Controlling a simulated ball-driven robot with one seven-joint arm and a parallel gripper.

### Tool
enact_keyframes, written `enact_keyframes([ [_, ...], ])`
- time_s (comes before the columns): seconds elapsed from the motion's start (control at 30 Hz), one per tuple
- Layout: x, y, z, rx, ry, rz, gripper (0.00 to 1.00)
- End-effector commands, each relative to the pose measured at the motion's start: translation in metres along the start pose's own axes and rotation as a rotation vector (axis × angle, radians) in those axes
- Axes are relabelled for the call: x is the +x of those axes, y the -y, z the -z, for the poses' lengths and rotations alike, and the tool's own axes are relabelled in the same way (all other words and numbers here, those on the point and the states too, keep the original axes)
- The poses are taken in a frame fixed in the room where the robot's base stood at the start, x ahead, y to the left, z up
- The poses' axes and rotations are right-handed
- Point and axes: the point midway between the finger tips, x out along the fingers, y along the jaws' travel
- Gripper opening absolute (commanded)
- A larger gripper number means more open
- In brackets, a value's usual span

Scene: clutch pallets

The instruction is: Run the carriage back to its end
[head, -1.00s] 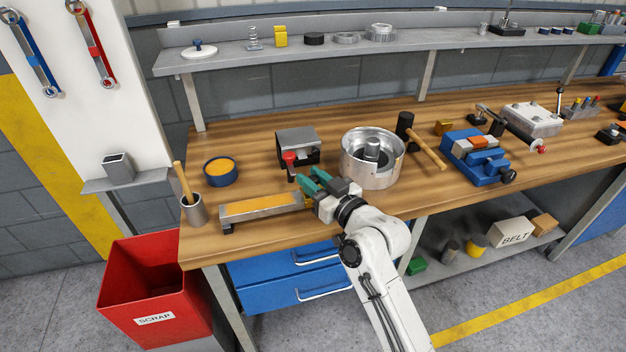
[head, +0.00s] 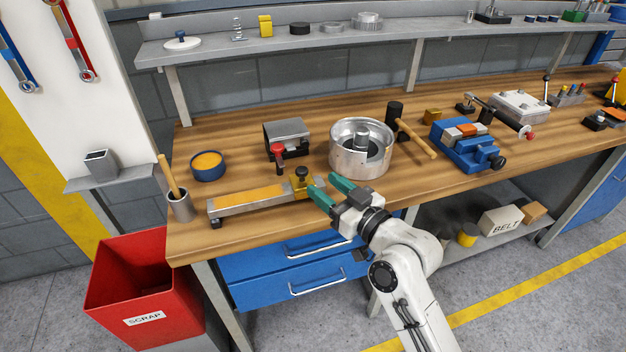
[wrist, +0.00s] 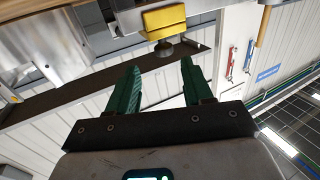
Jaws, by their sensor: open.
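A long low rail (head: 238,203) with an orange-yellow strip along its top lies near the front edge of the wooden bench. The carriage (head: 299,187), a small yellow block with a black knob on top, sits at the rail's right end. In the wrist view the yellow block (wrist: 164,20) is beyond my fingertips, with its dark knob towards me. My gripper (head: 322,185) is open and empty, just right of the carriage. Its two green fingers (wrist: 160,66) stand apart with nothing between them. A gap shows between fingers and carriage in the wrist view.
A metal drum (head: 345,158) stands close behind my gripper. A grey block with a red-knobbed lever (head: 279,150) is behind the rail. A blue bowl (head: 207,172) and a cup with a wooden handle (head: 181,207) are at the left. A red scrap bin (head: 145,300) stands below.

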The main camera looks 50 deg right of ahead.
Motion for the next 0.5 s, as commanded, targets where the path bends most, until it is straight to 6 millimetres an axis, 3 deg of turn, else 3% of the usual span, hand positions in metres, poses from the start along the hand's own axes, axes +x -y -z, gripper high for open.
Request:
enact_keyframes([
  [0.2,-0.026,0.0,-0.001,0.0,0.001,0.0,0.51],
  [0.5,-0.031,0.0,0.001,0.0,-0.001,0.0,0.51],
])
